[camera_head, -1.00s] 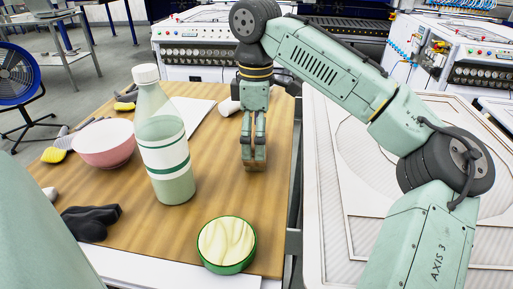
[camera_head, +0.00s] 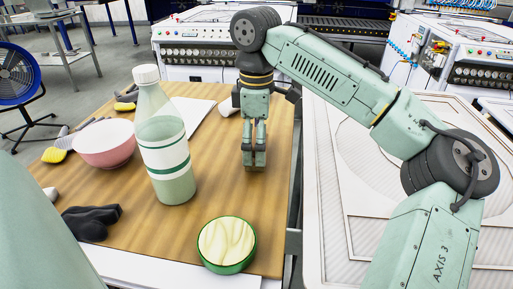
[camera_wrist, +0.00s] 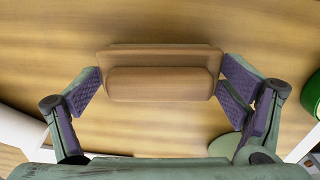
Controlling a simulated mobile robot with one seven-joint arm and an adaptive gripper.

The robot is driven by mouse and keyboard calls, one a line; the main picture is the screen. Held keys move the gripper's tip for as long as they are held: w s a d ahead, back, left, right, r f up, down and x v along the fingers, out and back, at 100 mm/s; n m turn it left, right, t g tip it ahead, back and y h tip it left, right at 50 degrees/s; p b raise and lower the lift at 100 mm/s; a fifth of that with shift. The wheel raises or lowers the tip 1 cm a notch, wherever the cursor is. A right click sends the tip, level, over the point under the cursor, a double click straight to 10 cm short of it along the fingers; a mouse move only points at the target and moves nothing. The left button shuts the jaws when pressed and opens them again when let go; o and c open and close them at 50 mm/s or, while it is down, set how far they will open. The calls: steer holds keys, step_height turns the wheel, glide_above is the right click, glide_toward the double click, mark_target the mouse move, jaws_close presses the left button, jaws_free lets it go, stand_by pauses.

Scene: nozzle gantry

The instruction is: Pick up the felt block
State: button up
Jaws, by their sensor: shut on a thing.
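The felt block (camera_wrist: 160,84) is a brown, rounded-top block with a wider flat base. In the wrist view it sits between the purple-padded fingers of my gripper (camera_wrist: 162,88), which touch its two ends. In the head view my gripper (camera_head: 254,158) points straight down at the right part of the wooden table, with its fingers close together. There the block is almost wholly hidden by the fingers. I cannot tell whether the block touches the table top.
On the table (camera_head: 200,225) stand a tall bottle (camera_head: 166,140), a pink bowl (camera_head: 104,145) and a green-rimmed tub (camera_head: 227,245). A black glove-like thing (camera_head: 90,222) lies at the front left. White sheets (camera_head: 190,110) lie behind the bottle. Bare wood surrounds my gripper.

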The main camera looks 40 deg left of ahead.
steer(key=shift+r, duration=0.1)
steer(key=shift+r, duration=0.45)
step_height(320, 180, up, 2)
steer(key=shift+r, duration=0.1)
steer(key=s+d+b, duration=0.1)
steer(key=s, duration=0.4)
steer(key=s+d+r, duration=0.1)
steer(key=s+d, duration=0.1)
steer(key=s, duration=0.3)
steer(key=s+d+b, duration=0.1)
steer(key=s+d, duration=0.1)
steer(key=s, duration=0.3)
steer(key=shift+s+r+b, duration=0.15)
steer(key=shift+r+b, duration=0.2)
steer(key=o, duration=0.7)
steer(key=c, duration=0.5)
